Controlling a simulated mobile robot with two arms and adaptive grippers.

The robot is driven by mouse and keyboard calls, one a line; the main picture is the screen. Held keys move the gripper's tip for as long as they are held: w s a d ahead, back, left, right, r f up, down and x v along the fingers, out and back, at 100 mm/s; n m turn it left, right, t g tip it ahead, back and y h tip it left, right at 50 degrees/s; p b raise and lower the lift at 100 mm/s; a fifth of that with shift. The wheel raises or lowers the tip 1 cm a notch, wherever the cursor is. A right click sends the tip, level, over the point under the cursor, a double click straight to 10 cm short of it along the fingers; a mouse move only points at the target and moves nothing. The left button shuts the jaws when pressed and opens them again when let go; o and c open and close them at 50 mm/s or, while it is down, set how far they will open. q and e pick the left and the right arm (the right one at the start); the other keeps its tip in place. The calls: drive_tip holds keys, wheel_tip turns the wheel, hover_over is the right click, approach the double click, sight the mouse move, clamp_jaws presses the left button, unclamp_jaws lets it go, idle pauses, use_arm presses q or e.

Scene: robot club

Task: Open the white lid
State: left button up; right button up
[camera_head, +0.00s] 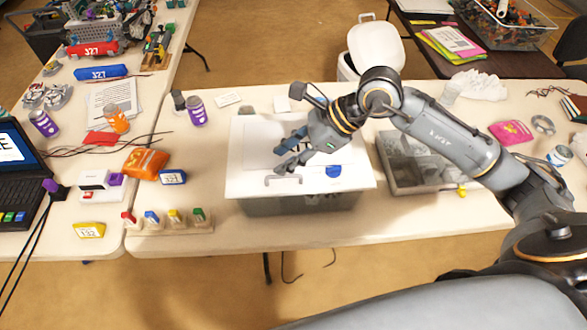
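The white lid (245,185) lies flat on a grey bin (300,204) at the front middle of the table. A grey handle (283,180) and a blue patch (333,171) show on the lid. My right gripper (279,159) comes in from the right and hangs over the middle of the lid, just behind the handle. Its two fingers are apart with nothing seen between them. I cannot tell whether a fingertip touches the lid. The gripper and wrist hide part of the lid's back right area. My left gripper is not in view.
An open grey bin (405,188) stands right of the lidded one, under my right arm. A wooden block (170,222) with several coloured-handled tools, an orange bag (145,163) and a purple can (196,110) stand to the left. A white trash can (375,50) is behind the table.

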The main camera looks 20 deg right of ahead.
sight(290, 175)
drive_tip(key=w+d+f+h, duration=0.1)
drive_tip(key=d+h, duration=0.3)
drive_tip(key=d, duration=0.4)
drive_tip(key=p+x, duration=0.4)
drive_tip(key=x, duration=0.8)
drive_tip(key=shift+w+a+f, duration=0.2)
drive_tip(key=shift+w+f, duration=0.05)
drive_tip(key=shift+w, duration=0.05)
drive_tip(key=shift+w+a+f+p, duration=0.2)
drive_tip(key=shift+f+p, duration=0.15)
drive_tip(key=shift+f, duration=0.3)
clamp_jaws()
